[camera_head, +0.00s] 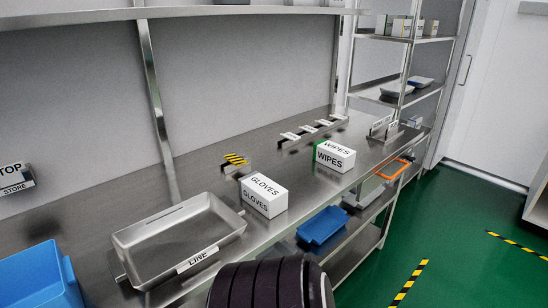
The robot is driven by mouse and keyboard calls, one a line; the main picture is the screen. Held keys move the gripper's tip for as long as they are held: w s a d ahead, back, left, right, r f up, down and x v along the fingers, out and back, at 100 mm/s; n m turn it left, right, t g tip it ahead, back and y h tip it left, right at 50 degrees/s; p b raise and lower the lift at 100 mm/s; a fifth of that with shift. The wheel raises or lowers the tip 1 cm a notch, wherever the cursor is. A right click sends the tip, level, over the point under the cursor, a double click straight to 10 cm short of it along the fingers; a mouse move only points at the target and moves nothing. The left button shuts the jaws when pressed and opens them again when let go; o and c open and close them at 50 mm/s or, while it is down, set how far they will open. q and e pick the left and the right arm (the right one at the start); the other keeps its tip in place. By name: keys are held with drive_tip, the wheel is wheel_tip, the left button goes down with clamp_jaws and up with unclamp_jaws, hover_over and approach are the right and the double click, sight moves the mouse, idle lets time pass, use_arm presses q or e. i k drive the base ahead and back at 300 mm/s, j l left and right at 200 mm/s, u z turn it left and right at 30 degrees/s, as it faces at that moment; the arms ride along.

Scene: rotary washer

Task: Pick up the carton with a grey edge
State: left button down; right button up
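A white carton marked GLOVES (264,196) stands on the steel bench, just right of the steel tray. A narrow grey edge seems to show along its left side, though it is small here. A second white carton marked WIPES (335,157) has a green edge and stands farther back to the right on the same bench. Both cartons stand free, with nothing holding them. Neither of my grippers is in view. A dark ribbed part, likely of my own arm, covers the bottom middle of the picture.
A steel tray (131,236) labelled LINE sits at the bench front, with a blue bin (38,277) to its left. A yellow-black striped block (235,160) stands behind the GLOVES carton. A blue tray (322,226) lies on the lower shelf. Bench between the cartons is clear.

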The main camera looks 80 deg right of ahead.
sight(267, 197)
drive_tip(key=z, duration=2.65)
drive_tip(key=l, duration=0.35)
drive_tip(key=i+u, duration=0.05)
drive_tip(key=i, duration=0.05)
